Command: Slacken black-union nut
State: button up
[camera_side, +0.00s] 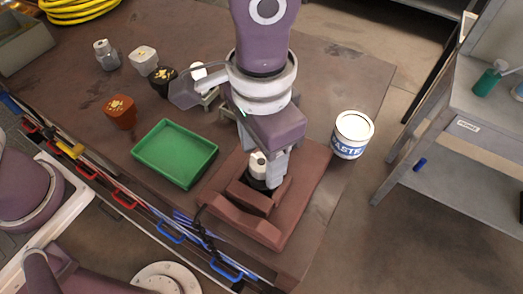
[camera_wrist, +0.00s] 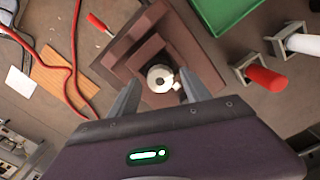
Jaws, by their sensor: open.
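A fitting with a round white top (camera_side: 257,160) and a dark lower part stands in the brown fixture block (camera_side: 280,238). I take the dark part to be the black-union nut, but its outline is mostly hidden. In the wrist view the white top (camera_wrist: 160,78) is a ring with a dark centre and a small pale tab at its right. My gripper (camera_side: 266,170) points down over the fixture. In the wrist view my gripper (camera_wrist: 160,88) is open, one finger on each side of the fitting. I cannot tell whether either finger touches it.
A green tray (camera_side: 175,153) lies left of the fixture. A white paste can (camera_side: 352,134) stands to its right. Orange (camera_side: 120,111), black (camera_side: 163,81), white (camera_side: 144,60) and grey (camera_side: 106,54) fittings stand at the back left. Red cables (camera_wrist: 75,50) lie beside the fixture.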

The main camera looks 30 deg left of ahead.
aim_at(262, 162)
notch_tip(262, 162, up, 7)
jog(key=shift+r, duration=0.1)
dwell(0.4)
jog(key=a+r+n+t, duration=0.2)
jog(key=a+r, duration=0.4)
jog(key=a, duration=0.6)
jog(key=s+a+n+t, duration=0.1)
jog(key=s+a, duration=0.4)
jog(key=a, duration=0.2)
jog(key=s+a+f+n+t, duration=0.1)
jog(key=s+a+n+t, duration=0.1)
jog(key=s+a, duration=0.3)
jog(key=a, duration=0.3)
jog(key=shift+f+n+t, duration=0.25)
jog(key=shift+n+t, duration=0.05)
jog(key=shift+w+d, duration=0.1)
